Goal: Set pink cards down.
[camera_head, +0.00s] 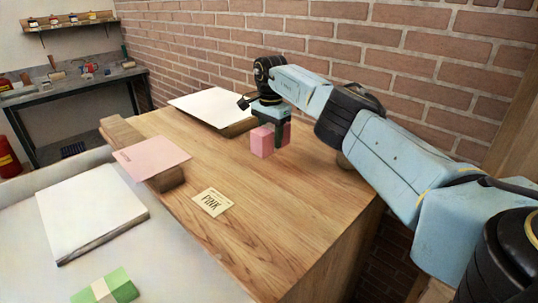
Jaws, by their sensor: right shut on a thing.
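My right gripper (279,138) reaches in from the right over the wooden table, its fingers pointing down. It is shut on a small upright pink stack of cards (261,143). The stack is at the tabletop or just above it; I cannot tell whether it touches. A pale label reading "PINK" (212,202) lies flat on the table, nearer and to the left of the stack. A flat pink sheet (152,158) lies on a wooden block at the table's left edge. My left gripper is not in view.
The wooden table (270,225) is clear around the label. A white board (212,105) lies at the back. On the pale surface at left are a white slab (92,212) and a banded green stack (106,287). A brick wall (300,58) stands behind.

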